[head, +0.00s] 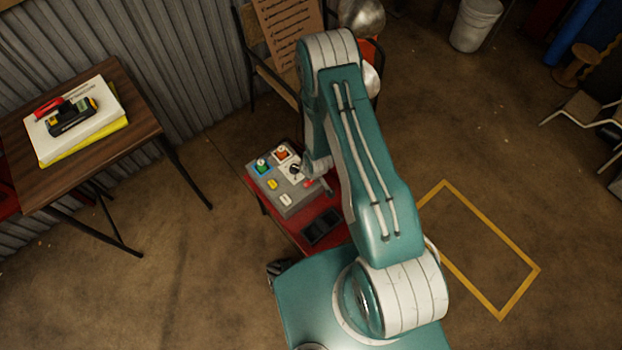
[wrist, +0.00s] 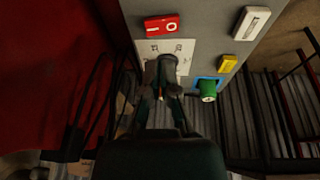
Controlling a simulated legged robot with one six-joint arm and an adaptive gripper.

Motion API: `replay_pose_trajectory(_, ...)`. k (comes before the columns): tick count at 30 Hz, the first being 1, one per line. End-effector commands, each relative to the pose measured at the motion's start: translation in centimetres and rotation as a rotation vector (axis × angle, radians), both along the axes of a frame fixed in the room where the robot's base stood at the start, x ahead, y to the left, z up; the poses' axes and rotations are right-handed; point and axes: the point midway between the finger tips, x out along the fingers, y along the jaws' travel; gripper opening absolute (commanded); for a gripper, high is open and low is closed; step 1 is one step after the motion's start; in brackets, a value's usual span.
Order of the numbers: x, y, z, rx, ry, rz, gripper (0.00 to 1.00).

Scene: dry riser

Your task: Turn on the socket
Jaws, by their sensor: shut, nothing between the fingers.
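A grey control box (head: 298,202) stands on a red stand in the head view. The wrist view shows its face (wrist: 205,15) close up. It carries a red switch marked 0 (wrist: 162,25), a white switch (wrist: 252,22), a yellow switch (wrist: 228,63) and a green knob (wrist: 208,90) on a blue plate. A white plate with printed symbols (wrist: 183,48) lies partly behind my gripper (wrist: 166,62). My gripper is shut and empty, its tips in front of this plate; contact cannot be told. I cannot tell which fitting is the socket.
The red stand (head: 290,232) is close to my base. A wooden table (head: 140,122) with papers and a tool stands at the left. A chair (head: 252,50) is behind by the corrugated wall. The floor right of my arm is mostly clear, with a yellow marked rectangle (head: 443,183).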

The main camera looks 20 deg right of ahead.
Motion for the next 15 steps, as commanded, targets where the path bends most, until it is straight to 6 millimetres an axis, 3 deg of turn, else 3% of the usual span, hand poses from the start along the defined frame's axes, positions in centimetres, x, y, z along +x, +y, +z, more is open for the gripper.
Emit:
replay_pose_trajectory(7, 0.4, -0.4, -3.6, 0.0, 0.002, -0.001, 0.0)
replay_pose_trajectory(15, 0.6, -0.7, -5.0, 0.0, 0.0, -0.001, 0.0)
